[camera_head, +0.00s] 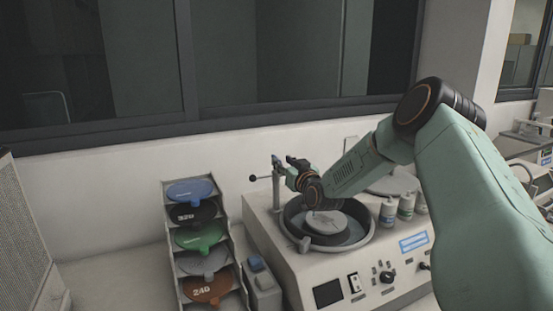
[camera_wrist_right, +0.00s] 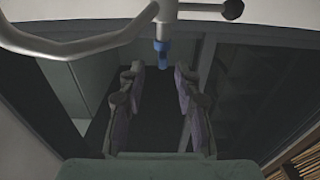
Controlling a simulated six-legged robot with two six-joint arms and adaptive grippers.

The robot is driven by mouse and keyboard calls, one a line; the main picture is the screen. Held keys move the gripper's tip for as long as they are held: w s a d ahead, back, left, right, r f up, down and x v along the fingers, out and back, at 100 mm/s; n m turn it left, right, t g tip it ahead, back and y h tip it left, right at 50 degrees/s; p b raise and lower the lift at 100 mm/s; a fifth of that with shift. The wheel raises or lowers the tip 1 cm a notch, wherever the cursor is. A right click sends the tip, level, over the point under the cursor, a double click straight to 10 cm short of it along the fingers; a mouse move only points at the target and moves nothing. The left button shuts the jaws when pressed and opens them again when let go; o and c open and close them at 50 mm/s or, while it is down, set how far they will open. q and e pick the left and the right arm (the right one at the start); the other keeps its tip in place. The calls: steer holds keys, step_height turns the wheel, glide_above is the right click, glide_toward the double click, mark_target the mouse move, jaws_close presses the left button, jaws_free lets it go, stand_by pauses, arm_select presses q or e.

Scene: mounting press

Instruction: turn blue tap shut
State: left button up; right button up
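In the right wrist view a grey tap has a curved pipe (camera_wrist_right: 75,45), a blue piece (camera_wrist_right: 162,52) and a short lever with a black ball knob (camera_wrist_right: 232,10). My right gripper (camera_head: 297,163) is just right of the post's top. In the wrist view its fingers (camera_wrist_right: 160,78) are apart with nothing between them, and the blue piece appears beyond and between their tips. My left gripper is not in view.
The machine has a round basin (camera_head: 327,244) with a disc (camera_head: 327,222) in it. A rack (camera_head: 170,245) of coloured discs and a small grey box (camera_head: 263,285) are at the left. A wall and dark window are behind.

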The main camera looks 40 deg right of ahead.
steer(key=x, duration=0.4)
steer(key=shift+w+a+f, duration=0.1)
steer(key=shift+a+f, duration=0.1)
steer(key=shift+f, duration=0.05)
steer(key=shift+w+d+r, duration=0.25)
steer(key=shift+w+d, duration=0.1)
steer(key=shift+w, duration=0.05)
steer(key=shift+w, duration=0.1)
steer(key=shift+w+f, duration=0.15)
steer(key=shift+w, duration=0.15)
steer(key=shift+a, duration=0.1)
steer(key=shift+c, duration=1.2)
steer(key=shift+s, duration=0.25)
jaws_close()
